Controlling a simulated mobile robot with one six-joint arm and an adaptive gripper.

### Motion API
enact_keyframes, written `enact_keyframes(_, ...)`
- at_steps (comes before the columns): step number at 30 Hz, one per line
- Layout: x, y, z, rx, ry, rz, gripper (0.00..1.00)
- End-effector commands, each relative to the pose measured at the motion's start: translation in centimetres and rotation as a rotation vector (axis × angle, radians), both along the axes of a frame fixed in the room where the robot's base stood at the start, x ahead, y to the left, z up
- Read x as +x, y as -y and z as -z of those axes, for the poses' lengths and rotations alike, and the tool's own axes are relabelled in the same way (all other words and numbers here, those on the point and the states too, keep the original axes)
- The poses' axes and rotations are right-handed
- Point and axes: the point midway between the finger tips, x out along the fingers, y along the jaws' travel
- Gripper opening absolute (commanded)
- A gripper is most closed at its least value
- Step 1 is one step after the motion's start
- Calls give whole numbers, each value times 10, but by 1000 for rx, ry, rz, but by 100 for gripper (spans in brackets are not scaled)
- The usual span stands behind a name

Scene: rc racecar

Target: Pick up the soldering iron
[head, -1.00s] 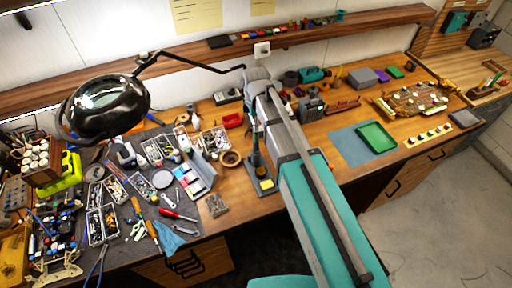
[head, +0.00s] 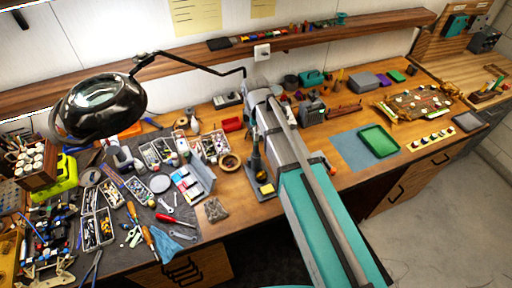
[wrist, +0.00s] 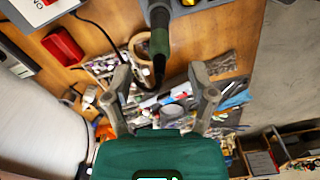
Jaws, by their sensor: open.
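The soldering iron (head: 256,158) stands upright in its dark holder, which has a yellow sponge (head: 266,189) on its base, on the workbench just left of my arm. In the wrist view the dark iron (wrist: 159,38) comes down from the top centre, and its narrow black end reaches toward the space between my fingers. My gripper (wrist: 161,80) is open, with a grey finger on each side and nothing held. In the head view my own arm hides the gripper, so its distance from the iron is hard to judge.
A brown tape ring (head: 230,161) and a red box (head: 232,124) lie left of the iron. Trays of small parts and tools crowd the left bench. A green tray (head: 378,140) lies right of my arm. A black magnifier lamp (head: 100,105) overhangs the left side.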

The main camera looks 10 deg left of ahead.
Motion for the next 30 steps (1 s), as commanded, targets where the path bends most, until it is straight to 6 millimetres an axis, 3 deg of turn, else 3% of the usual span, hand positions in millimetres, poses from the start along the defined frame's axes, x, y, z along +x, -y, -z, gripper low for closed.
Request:
enact_keyframes(21, 1, 3, 47, 0, 0, 0, 73)
enact_keyframes(30, 1, 3, 52, 0, 0, 0, 73)
